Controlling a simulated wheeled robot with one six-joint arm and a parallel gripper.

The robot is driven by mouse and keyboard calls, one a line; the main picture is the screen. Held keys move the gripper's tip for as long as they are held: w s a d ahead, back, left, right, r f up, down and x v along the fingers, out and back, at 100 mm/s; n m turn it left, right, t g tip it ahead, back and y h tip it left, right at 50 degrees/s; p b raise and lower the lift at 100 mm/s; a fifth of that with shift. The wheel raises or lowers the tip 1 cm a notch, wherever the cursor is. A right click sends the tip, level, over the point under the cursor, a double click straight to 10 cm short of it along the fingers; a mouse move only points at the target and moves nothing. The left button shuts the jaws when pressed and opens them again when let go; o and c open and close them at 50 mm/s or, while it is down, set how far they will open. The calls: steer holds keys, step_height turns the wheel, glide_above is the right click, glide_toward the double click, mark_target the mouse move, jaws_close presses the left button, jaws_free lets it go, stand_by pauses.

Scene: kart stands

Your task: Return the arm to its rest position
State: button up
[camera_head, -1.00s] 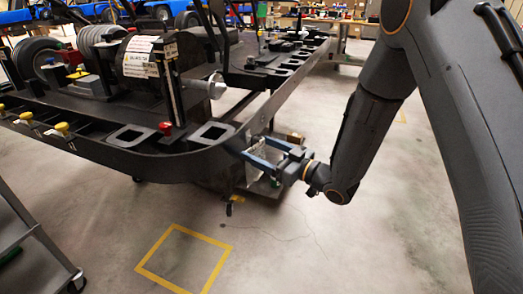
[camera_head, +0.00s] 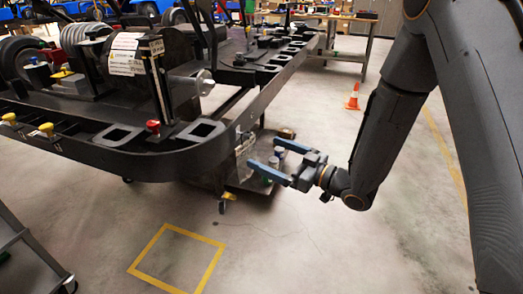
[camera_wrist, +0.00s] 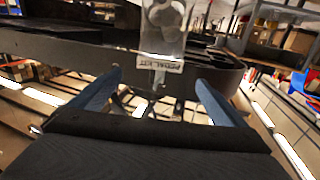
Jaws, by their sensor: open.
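My gripper (camera_head: 264,154) is open and empty at the end of my arm, right of the black kart stand's (camera_head: 165,165) rounded corner. In the wrist view its two blue fingers (camera_wrist: 158,82) are spread wide with nothing between them. Beyond the fingertips, a clear bag labelled "PEDAL KIT" (camera_wrist: 163,28) hangs at the stand's side. The bag also shows in the head view (camera_head: 245,150), just left of the fingers, and looks apart from them.
A low shelf (camera_head: 255,183) with small items lies below the gripper. A grey cart (camera_head: 30,250) stands at the lower left. A yellow square (camera_head: 178,258) marks the floor. An orange cone (camera_head: 353,97) stands behind. The floor in front is clear.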

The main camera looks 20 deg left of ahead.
steer(key=w+d+r+m+t+h+p, duration=0.1)
steer(key=w+d+m+t+h+p, duration=0.4)
steer(key=d+h, duration=0.6)
steer(key=s+d+r+m+g+h, duration=0.1)
steer(key=s+d+m+g+h, duration=0.1)
steer(key=d, duration=0.5)
steer(key=s+d+r+m+g+h, duration=0.1)
steer(key=s+d+g+h, duration=0.1)
steer(key=d, duration=0.5)
steer(key=s+d+r+m+g+h+p, duration=0.1)
steer(key=s+d+r+m+g+p, duration=0.1)
steer(key=s, duration=0.9)
steer(key=s+d+r+m+g+h+p, duration=0.1)
steer(key=s+d+r+m+g, duration=0.2)
steer(key=s, duration=0.9)
steer(key=d+m+g, duration=0.1)
steer(key=d+g, duration=0.1)
steer(key=d, duration=0.1)
steer(key=shift+r+p, duration=0.2)
steer(key=shift+p, duration=0.15)
steer(key=shift+s, duration=0.1)
